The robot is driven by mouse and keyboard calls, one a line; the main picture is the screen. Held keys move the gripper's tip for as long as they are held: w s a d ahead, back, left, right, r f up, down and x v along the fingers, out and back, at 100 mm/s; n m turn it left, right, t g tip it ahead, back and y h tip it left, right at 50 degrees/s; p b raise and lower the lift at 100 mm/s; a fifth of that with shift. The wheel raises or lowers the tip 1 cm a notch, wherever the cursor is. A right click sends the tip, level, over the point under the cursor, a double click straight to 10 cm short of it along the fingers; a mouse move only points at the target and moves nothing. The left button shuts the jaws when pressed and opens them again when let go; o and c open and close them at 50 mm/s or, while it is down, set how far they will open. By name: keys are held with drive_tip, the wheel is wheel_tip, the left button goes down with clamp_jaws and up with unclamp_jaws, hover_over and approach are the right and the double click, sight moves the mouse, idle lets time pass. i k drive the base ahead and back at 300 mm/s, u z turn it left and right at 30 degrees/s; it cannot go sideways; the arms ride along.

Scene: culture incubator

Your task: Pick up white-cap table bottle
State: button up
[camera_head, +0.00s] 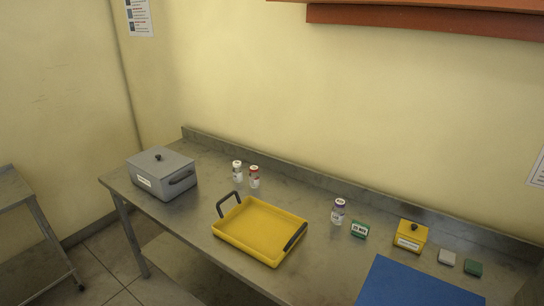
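The white-cap bottle (238,171) stands upright on the steel table (200,222), toward the back left. It is small, with a pale label. A red-cap bottle (254,177) stands close to its right. My gripper is not in view.
A grey lidded box (162,174) stands at the left end. A yellow tray (262,230) with dark handles lies in front of the bottles. A red-brown shelf (420,20) hangs above.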

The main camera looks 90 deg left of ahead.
sight(237, 170)
drive_tip(key=u, duration=4.05)
drive_tip(key=k, duration=0.85)
drive_tip(key=z, duration=0.8)
drive_tip(key=i, duration=0.5)
drive_tip(key=z, duration=0.05)
